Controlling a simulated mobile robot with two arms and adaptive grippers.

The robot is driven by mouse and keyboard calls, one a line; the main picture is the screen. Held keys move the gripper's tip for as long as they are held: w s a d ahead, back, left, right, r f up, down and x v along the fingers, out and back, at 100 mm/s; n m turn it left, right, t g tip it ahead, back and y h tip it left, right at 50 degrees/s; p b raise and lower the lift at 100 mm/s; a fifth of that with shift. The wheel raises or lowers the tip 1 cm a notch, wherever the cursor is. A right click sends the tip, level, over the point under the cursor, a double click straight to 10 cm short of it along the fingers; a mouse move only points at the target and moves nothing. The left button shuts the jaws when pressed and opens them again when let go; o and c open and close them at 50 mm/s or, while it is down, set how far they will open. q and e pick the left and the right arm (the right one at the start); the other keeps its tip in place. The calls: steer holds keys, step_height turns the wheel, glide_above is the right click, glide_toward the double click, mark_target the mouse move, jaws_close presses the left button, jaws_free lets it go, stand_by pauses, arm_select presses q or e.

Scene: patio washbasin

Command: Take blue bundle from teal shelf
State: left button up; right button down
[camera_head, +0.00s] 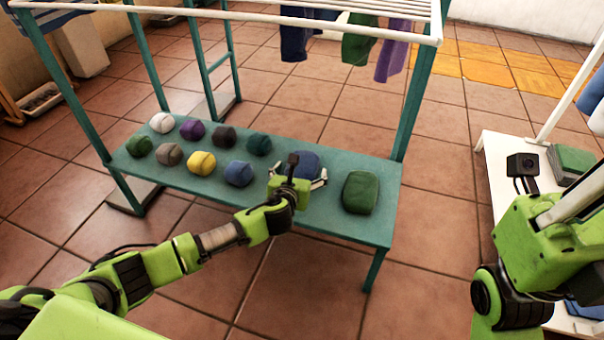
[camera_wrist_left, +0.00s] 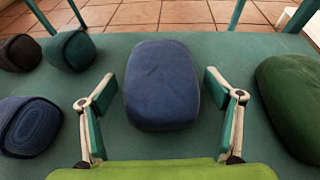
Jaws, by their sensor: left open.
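The large blue bundle (camera_head: 308,163) lies on the lower teal shelf (camera_head: 325,215), right of the middle. In the left wrist view the blue bundle (camera_wrist_left: 162,82) is a rounded dark-blue block. My left gripper (camera_head: 297,180) is over the near side of it. In the left wrist view the open fingers (camera_wrist_left: 162,100) stand on either side of the bundle's near part, with a gap on both sides. My right gripper (camera_head: 578,198) shows partly at the right edge; its fingertips cannot be made out.
A large green bundle (camera_head: 360,192) lies right of the blue one. Several small rolled bundles, including a smaller blue one (camera_head: 238,173), lie to the left. Teal posts and a white rack (camera_head: 300,18) with hanging cloths stand above. A white shelf (camera_head: 490,160) is at right.

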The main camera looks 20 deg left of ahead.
arm_select(q)
steer(key=c, duration=1.2)
steer(key=shift+c, duration=0.2)
steer(key=shift+r, duration=0.15)
